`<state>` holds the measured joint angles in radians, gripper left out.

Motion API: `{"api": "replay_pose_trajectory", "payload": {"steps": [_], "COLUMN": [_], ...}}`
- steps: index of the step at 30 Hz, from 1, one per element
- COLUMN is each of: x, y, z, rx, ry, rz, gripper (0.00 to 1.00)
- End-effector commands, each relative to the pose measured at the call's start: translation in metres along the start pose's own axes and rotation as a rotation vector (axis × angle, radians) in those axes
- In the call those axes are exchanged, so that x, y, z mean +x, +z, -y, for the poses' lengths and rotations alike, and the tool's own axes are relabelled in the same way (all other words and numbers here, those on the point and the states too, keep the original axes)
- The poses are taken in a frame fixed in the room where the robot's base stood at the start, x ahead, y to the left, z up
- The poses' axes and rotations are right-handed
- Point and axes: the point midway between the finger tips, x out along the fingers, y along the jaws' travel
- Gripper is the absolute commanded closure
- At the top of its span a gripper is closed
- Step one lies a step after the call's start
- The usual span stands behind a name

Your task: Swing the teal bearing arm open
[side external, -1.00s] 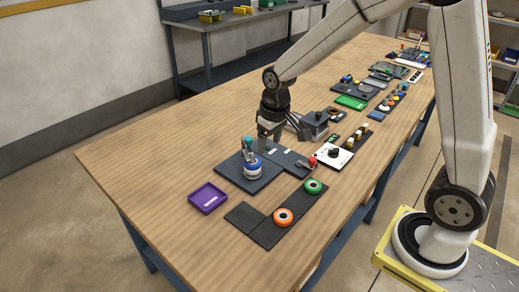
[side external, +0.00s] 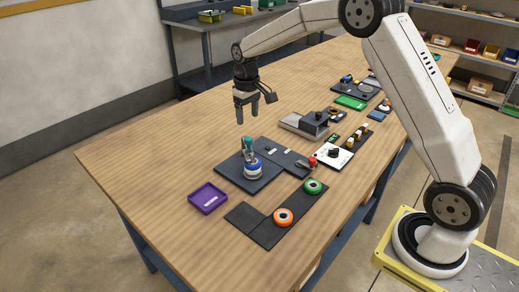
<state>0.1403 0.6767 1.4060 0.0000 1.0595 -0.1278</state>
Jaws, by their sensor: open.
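The teal part (side external: 248,143), which seems to be the bearing arm, stands at the top of a small upright fixture on a dark square plate (side external: 232,178). It looks upright, but its exact angle is too small to tell. A blue and white round piece (side external: 252,169) sits at the front of the same fixture. My gripper (side external: 247,117) is open and empty, pointing down. In the picture it is just above the teal part; it appears to be apart from it, in the air over the table behind the plate.
A dark panel (side external: 283,155) with a red knob (side external: 312,161) adjoins the plate. A purple tray (side external: 207,198) and a dark board with orange (side external: 283,217) and green (side external: 314,186) rings are nearer. A grey block device (side external: 306,123) stands behind right. The table's left side is clear.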

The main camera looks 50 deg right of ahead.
Motion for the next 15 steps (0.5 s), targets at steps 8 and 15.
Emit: {"api": "replay_pose_trajectory", "payload": {"steps": [8,15], "x": [0.013,0.04], "y": [0.0,0.001], "z": [0.0,0.0], "rx": [0.0,0.001], "ry": [0.0,0.0], "rz": [0.002,0.003], "gripper": [0.27,0.27]}}
